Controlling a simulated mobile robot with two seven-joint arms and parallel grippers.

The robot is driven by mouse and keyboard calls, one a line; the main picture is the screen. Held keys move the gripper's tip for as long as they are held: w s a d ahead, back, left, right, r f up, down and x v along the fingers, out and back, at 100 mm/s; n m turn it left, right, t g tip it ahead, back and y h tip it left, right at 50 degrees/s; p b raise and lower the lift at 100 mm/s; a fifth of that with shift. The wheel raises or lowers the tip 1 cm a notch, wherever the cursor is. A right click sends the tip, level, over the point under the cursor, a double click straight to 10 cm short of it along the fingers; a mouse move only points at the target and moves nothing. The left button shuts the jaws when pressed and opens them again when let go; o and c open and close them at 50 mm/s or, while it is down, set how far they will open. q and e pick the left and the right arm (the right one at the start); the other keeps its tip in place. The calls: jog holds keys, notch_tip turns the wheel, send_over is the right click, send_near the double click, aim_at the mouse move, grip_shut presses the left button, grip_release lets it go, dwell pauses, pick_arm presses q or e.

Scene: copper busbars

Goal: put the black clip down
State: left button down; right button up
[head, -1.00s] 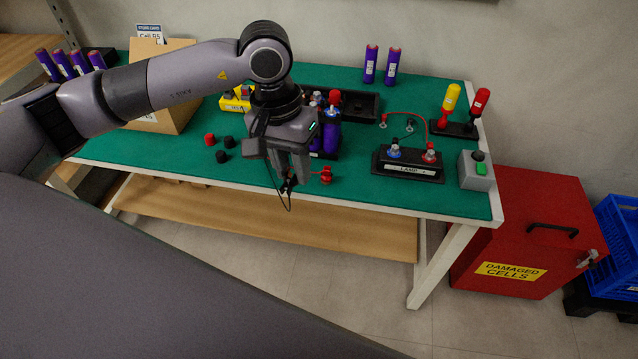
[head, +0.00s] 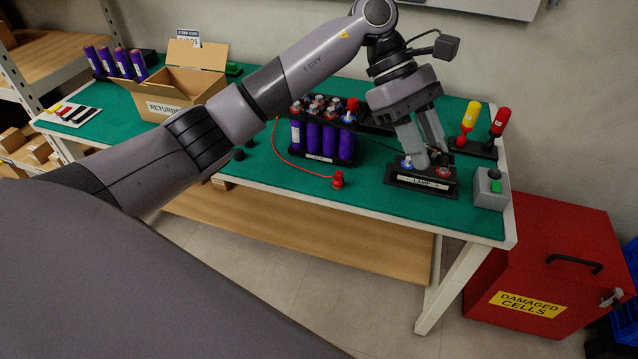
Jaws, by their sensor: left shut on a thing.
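My left gripper (head: 432,160) is over the lamp block (head: 422,183), fingers pointing down between its blue terminal (head: 407,163) and its red terminal (head: 443,171). It is shut on the black clip, which is mostly hidden by the fingers; a dark bit shows at the tips. I cannot tell whether the clip touches the block. My right gripper is not in view.
A red clip (head: 338,181) on a red lead lies on the green bench near the front edge. The purple cell pack (head: 320,142) stands left of the lamp block. A grey switch box (head: 489,188) stands close on the right. An open carton (head: 170,104) is at the left.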

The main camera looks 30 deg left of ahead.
pick_arm(q)
jog(key=w+a+r+n+t+h+b, duration=0.1)
jog(key=w+a+r+n+t+h, duration=0.2)
jog(key=n+t+h, duration=0.35)
jog(key=n+t+y+b, duration=0.9)
jog(key=n+t+y, duration=0.5)
jog(key=n+t, duration=0.25)
send_over(299, 181)
notch_tip(299, 181, down, 15)
jog(key=shift+h, duration=0.25)
notch_tip(299, 181, down, 7)
jog(key=b, duration=0.6)
jog(key=shift+b, duration=0.4)
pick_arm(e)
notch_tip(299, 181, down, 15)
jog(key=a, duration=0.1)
pick_arm(q)
jog(key=shift+f, duration=0.2)
jog(key=shift+f+b, duration=0.2)
jog(key=shift+b, duration=0.2)
notch_tip(299, 181, down, 3)
jog(key=b, duration=0.3)
jog(key=shift+f+b, duration=0.4)
jog(key=shift+f, duration=0.1)
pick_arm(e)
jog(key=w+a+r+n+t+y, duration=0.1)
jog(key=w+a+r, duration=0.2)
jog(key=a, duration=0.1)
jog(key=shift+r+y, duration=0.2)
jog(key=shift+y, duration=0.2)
